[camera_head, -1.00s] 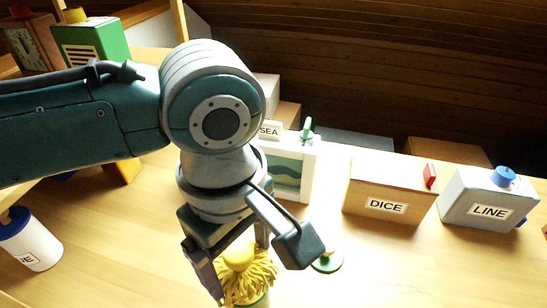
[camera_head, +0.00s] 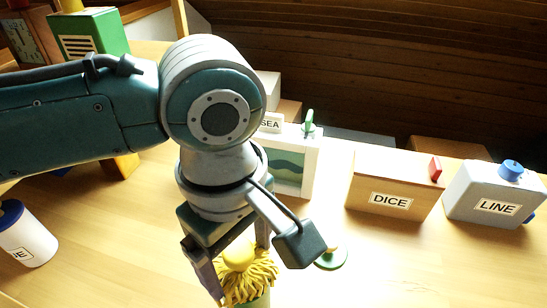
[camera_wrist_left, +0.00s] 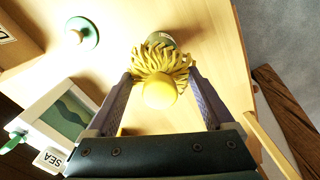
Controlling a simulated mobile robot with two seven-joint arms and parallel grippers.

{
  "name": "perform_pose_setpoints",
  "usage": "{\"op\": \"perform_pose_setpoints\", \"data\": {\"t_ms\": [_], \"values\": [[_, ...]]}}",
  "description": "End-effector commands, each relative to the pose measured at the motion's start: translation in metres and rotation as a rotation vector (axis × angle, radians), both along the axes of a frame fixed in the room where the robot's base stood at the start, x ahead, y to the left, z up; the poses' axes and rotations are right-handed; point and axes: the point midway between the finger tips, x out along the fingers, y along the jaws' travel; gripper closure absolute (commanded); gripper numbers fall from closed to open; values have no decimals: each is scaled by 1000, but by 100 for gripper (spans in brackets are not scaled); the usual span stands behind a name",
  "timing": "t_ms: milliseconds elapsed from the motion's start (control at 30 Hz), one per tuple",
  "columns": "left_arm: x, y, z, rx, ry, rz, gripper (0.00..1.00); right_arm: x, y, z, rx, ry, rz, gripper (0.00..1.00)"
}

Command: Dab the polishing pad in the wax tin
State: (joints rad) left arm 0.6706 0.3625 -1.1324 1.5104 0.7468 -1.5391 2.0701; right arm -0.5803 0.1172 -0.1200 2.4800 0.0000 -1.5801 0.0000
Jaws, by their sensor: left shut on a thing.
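My left gripper (camera_head: 240,280) points down and is shut on a yellow pad with a round knob and shaggy strands (camera_head: 240,258), which I take as the polishing pad. In the left wrist view the pad (camera_wrist_left: 160,92) sits between the two fingers. A green round tin (camera_head: 258,301), likely the wax tin, shows partly just below the strands; it also shows in the left wrist view (camera_wrist_left: 160,38). The strands hide its top, so I cannot tell whether they touch the wax. My right gripper is not in view.
A green disc with a pale knob (camera_head: 332,259) lies close right of my gripper. Behind stand a white SEA box (camera_head: 308,165), a brown DICE box (camera_head: 390,190) and a grey LINE box (camera_head: 490,195). A white jar with a blue lid (camera_head: 28,240) stands at left. The front right table is clear.

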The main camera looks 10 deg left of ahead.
Motion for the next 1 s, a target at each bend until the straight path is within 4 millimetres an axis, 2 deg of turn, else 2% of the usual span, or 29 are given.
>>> {"op": "perform_pose_setpoints", "data": {"t_ms": [1000], "values": [[0,0,-10,0,0,0,66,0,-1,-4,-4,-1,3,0]]}}
